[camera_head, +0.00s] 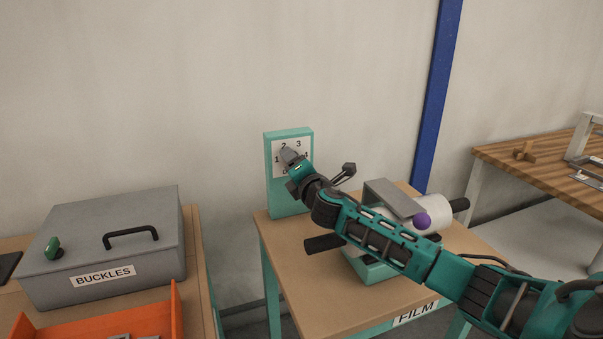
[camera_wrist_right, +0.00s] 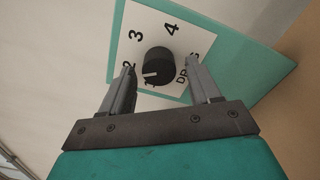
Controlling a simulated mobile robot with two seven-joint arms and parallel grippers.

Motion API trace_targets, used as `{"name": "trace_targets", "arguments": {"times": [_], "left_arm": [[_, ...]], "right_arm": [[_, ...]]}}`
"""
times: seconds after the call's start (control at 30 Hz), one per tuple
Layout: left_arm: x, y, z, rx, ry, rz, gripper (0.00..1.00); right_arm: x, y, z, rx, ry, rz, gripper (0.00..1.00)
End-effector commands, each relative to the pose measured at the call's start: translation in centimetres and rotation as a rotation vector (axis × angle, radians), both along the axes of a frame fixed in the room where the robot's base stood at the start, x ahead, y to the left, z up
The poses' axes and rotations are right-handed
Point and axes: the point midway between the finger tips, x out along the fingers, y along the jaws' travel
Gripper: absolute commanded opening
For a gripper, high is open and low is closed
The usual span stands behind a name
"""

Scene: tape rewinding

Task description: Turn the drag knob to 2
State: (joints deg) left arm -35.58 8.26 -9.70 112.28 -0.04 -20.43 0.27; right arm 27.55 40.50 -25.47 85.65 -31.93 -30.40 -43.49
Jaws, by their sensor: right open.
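The black round drag knob (camera_wrist_right: 158,64) sits on a white dial plate marked 1 to 4 and DRAG (camera_wrist_right: 188,66). Its white pointer line faces left in the wrist view, seemingly between the 1 and the 2. The dial is on an upright teal panel (camera_head: 285,205) at the back of the table. My right gripper (camera_wrist_right: 161,70) is open, with one finger on each side of the knob and visible gaps. In the head view my right gripper (camera_head: 291,156) is in front of the dial and hides the knob. My left gripper is not in view.
A grey BUCKLES box (camera_head: 75,245) and an orange tray (camera_head: 95,325) are at left. A wooden workbench (camera_head: 520,180) is at right.

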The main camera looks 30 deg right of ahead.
Motion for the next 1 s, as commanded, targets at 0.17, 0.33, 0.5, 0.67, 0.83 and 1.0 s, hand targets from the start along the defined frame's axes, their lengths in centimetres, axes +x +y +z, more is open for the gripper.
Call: {"name": "trace_targets", "arguments": {"times": [0.17,0.33,0.5,0.67,0.83,1.0], "left_arm": [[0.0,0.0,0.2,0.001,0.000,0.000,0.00],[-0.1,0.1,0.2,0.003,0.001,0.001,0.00],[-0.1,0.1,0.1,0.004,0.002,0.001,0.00],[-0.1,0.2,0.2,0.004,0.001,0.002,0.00],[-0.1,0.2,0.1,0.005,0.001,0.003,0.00],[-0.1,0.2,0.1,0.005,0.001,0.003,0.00]], "right_arm": [[-1.9,0.4,-0.1,-0.001,0.003,0.002,0.62],[-4.8,1.2,-0.1,-0.001,0.003,0.003,0.62],[-7.9,1.9,-0.1,0.000,0.004,0.002,0.62],[-10.3,2.5,-0.1,0.000,0.003,0.002,0.62],[-11.8,2.8,-0.1,0.000,0.002,0.000,0.62],[-12.3,2.9,0.0,-0.001,0.001,0.000,0.62]]}}
